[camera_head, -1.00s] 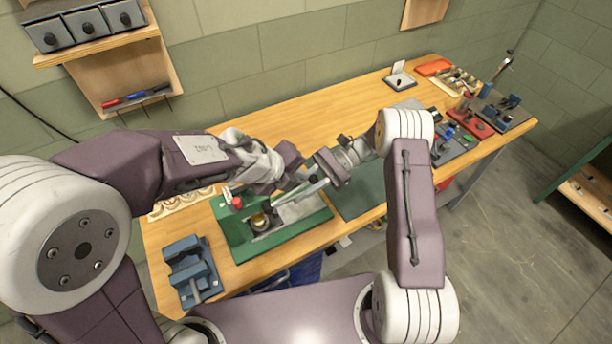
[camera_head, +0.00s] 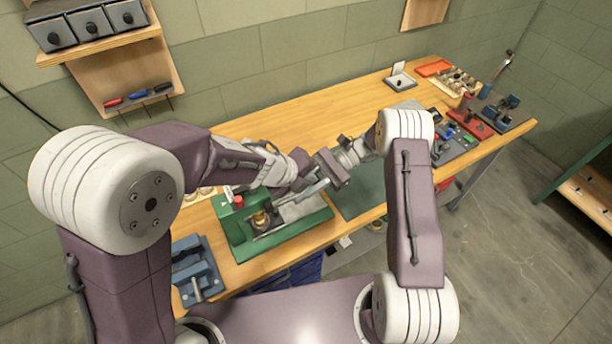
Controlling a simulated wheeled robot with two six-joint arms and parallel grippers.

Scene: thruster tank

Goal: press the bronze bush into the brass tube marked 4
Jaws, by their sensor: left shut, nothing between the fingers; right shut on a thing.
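A green press-like fixture (camera_head: 238,245) stands on the bench, with a red knob (camera_head: 238,201) on it. A small brass-coloured piece (camera_head: 261,219) stands upright in the fixture. I cannot tell whether it is the tube, the bush or both, and no mark 4 is readable. My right gripper (camera_head: 322,174) is shut on a grey bar (camera_head: 312,190) that slopes down left over the fixture. My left gripper (camera_head: 301,176) is shut and empty beside it, partly hiding the fixture's back.
A blue-grey block fixture (camera_head: 196,270) is at the front left. A dark green mat (camera_head: 362,192) lies right of the press. Tools, a red stand (camera_head: 468,120) and an orange tray (camera_head: 434,68) fill the far right. The bench's back middle is clear.

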